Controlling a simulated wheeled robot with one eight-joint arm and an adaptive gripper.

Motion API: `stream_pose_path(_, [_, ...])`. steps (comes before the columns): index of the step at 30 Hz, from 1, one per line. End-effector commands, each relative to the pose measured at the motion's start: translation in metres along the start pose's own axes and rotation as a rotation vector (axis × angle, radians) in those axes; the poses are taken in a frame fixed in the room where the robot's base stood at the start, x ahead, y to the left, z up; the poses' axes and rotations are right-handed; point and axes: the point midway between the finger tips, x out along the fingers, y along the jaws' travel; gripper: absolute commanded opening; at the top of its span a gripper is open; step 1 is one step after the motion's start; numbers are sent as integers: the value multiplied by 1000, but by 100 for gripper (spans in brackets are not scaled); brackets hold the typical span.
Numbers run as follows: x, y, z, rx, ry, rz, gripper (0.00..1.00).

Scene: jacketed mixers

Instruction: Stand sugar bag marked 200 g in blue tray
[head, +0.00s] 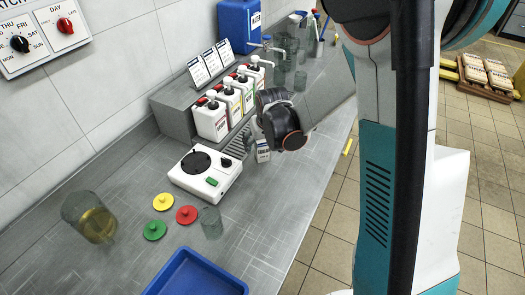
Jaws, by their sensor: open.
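The blue tray (197,276) lies on the grey counter at the bottom edge of the head view, partly cut off. The part of it in view is empty. A small white packet with a dark label (262,151) stands on the counter just below my gripper (257,132); its print is too small to read, so I cannot tell if it is the 200 g sugar bag. My gripper is open, low over the counter beside the packet. The black wrist hides part of the fingers, and I cannot tell whether they touch the packet.
A white scale-like device (206,173) sits left of my gripper, with white pump bottles (211,118) behind. Coloured lids (163,202), a clear cup (211,222) and a glass beaker of yellow liquid (97,224) stand near the tray. Bare counter lies right of the cup.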

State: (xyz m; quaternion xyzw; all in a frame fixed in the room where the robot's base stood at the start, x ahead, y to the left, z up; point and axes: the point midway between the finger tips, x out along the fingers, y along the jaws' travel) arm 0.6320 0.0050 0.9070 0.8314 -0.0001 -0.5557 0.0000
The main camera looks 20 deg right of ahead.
Motion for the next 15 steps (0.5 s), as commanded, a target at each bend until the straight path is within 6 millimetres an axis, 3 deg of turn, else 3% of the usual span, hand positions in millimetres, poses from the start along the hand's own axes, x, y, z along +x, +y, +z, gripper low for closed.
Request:
stream_pose_path(10, [45,6,-3,0,0,0,71])
stream_pose_path(15, [50,5,-4,0,0,0,71])
